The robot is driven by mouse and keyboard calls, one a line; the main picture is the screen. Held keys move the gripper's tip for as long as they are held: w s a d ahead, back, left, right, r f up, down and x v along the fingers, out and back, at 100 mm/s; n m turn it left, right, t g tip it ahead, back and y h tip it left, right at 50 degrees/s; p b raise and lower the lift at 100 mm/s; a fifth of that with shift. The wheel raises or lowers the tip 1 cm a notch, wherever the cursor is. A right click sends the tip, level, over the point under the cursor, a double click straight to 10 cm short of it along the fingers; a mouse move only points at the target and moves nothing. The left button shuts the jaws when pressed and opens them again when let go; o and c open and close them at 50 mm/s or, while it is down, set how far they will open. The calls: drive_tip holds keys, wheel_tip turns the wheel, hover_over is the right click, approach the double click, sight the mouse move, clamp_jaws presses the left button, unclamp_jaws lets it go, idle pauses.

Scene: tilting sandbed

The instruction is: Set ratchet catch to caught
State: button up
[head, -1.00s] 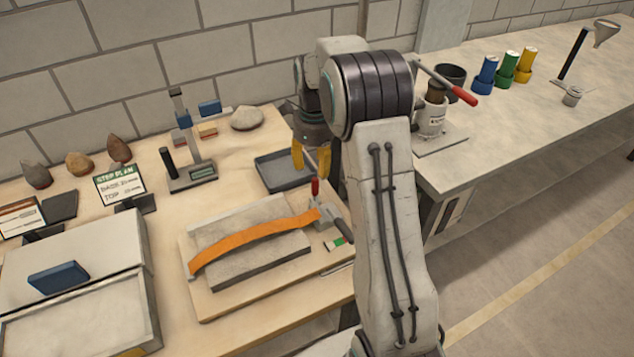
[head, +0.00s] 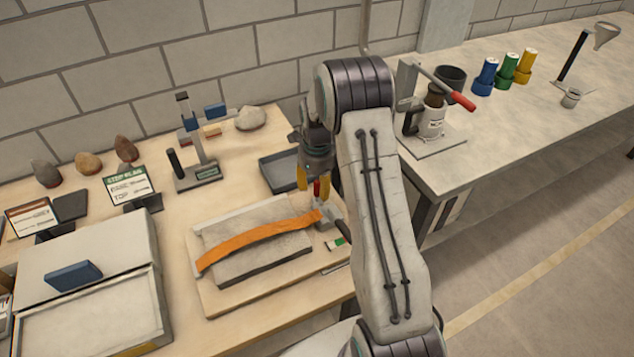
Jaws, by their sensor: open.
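The ratchet catch (head: 328,214) is a grey metal fitting at the right end of an orange strap (head: 258,239). A short red lever (head: 317,189) stands up from it, and a dark handle slants down to its right. The strap lies across a grey slab (head: 250,262) on a wooden board. My gripper (head: 314,188) points down just over the catch with its yellow fingers apart. In the picture the red lever shows between the fingers; I cannot tell whether they touch it. My arm covers part of the area right of the catch.
A dark shallow tray (head: 279,174) lies behind the gripper. A small green and white tag (head: 335,243) is beside the catch. A post stand (head: 197,172) is at the back, and a pale box (head: 95,265) is at the left. A second bench (head: 560,125) is at the right.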

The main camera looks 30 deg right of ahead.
drive_tip(key=shift+f, duration=0.1)
drive_tip(key=shift+c, duration=0.3)
clamp_jaws()
idle(0.4)
